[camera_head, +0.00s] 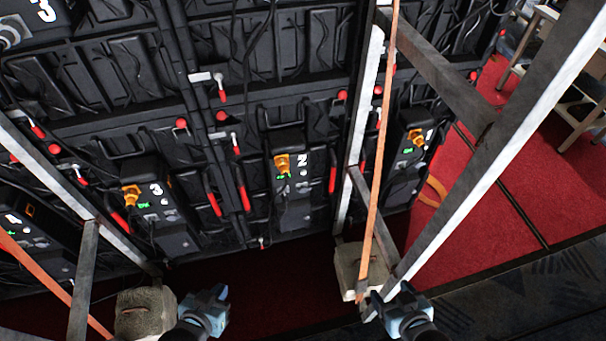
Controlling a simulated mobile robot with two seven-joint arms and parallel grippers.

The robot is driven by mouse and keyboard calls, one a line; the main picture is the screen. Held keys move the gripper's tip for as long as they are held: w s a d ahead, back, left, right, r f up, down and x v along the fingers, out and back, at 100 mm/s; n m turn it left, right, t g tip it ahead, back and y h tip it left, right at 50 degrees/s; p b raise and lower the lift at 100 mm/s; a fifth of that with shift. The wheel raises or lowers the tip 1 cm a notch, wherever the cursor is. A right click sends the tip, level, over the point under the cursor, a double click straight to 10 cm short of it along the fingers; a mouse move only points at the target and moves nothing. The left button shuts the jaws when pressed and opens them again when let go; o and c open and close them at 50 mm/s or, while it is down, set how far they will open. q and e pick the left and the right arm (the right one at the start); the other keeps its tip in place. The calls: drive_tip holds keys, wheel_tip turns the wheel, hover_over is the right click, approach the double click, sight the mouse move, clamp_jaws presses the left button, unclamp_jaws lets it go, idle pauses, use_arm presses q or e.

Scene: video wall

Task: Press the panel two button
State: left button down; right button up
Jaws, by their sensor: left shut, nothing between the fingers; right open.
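The panel two box (293,203) is a black unit marked with a white 2, low on the back of the video wall near the picture's middle. It has an orange connector (282,163), a small green light and small pale marks below the number. I cannot tell which mark is the button. My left gripper (219,291) is shut and empty at the bottom, below and left of the box, apart from it. My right gripper (388,297) is open and empty at the bottom, below and right of the box, beside a pale weight block.
Similar boxes marked 3 (160,211) and 1 (410,160) flank it. Metal struts (490,150) and an orange strap (376,150) stand before the wall on the right. Pale weight blocks (345,265) and a grey one (143,318) sit on the red floor.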

use_arm(q)
drive_tip(key=shift+w+a, duration=0.1)
drive_tip(key=shift+a, duration=0.3)
